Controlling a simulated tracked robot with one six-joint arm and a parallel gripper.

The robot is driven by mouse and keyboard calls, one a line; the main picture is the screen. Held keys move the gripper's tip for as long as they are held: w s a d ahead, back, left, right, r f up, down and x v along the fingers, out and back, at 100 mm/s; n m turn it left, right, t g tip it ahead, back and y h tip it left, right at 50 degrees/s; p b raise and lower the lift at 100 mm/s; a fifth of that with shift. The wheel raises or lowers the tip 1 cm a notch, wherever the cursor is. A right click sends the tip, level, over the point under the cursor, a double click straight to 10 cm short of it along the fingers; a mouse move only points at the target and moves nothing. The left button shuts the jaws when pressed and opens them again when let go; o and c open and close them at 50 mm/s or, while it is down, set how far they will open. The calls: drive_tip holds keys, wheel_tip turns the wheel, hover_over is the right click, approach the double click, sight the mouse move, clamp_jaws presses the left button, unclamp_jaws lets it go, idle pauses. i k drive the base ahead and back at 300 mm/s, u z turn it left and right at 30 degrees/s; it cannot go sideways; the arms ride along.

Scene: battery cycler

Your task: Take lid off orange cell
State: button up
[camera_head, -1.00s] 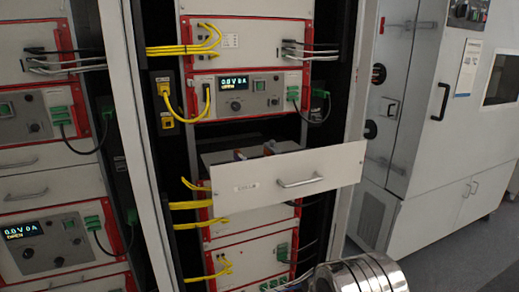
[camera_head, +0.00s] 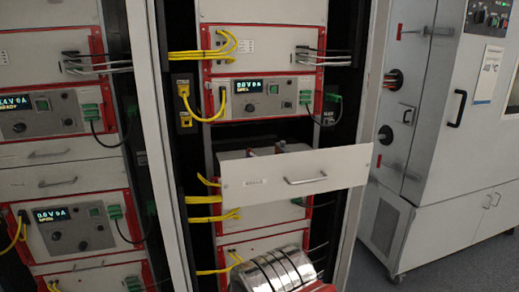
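A drawer with a pale front panel (camera_head: 325,175) and a bar handle is pulled out of the middle rack. Its inside is mostly hidden behind the front. Small dark and pale shapes (camera_head: 281,147) just show above the panel's top edge, too small to identify. I cannot make out an orange cell or a lid. My gripper is not in view.
The rack's upper cycler unit (camera_head: 262,95) has a lit display and yellow cables (camera_head: 203,108). Another rack (camera_head: 60,180) stands at the left. A pale cabinet (camera_head: 445,135) with black handles stands at the right. Grey floor (camera_head: 445,268) lies in front of it.

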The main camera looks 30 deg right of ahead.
sight(280, 146)
drive_tip(key=u, duration=1.4)
drive_tip(key=k, duration=0.75)
drive_tip(key=z, duration=1.25)
drive_tip(key=i, duration=0.8)
